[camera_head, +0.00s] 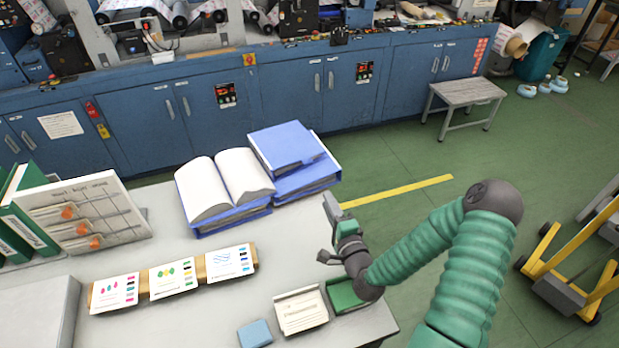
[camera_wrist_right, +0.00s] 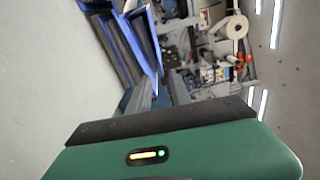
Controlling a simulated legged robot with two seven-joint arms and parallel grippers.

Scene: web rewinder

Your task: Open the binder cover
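A closed blue binder (camera_head: 285,143) lies on top of another blue binder (camera_head: 308,181) near the table's far right edge. Left of them, an open binder with white pages (camera_head: 222,187) rests on a blue base. My right gripper (camera_head: 327,230) is in front of and right of the stack, apart from it, above the table's right side. Its two fingers stand apart and nothing shows between them. In the right wrist view, my right gripper (camera_wrist_right: 161,92) points toward blue binder edges (camera_wrist_right: 135,45) at the upper left. My left gripper is not in view.
Printed cards on a wooden strip (camera_head: 174,277) lie in front of the binders. A cream card box (camera_head: 301,311), a green box (camera_head: 345,296) and a blue pad (camera_head: 255,334) sit at the front right. A display board (camera_head: 110,208) stands at left.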

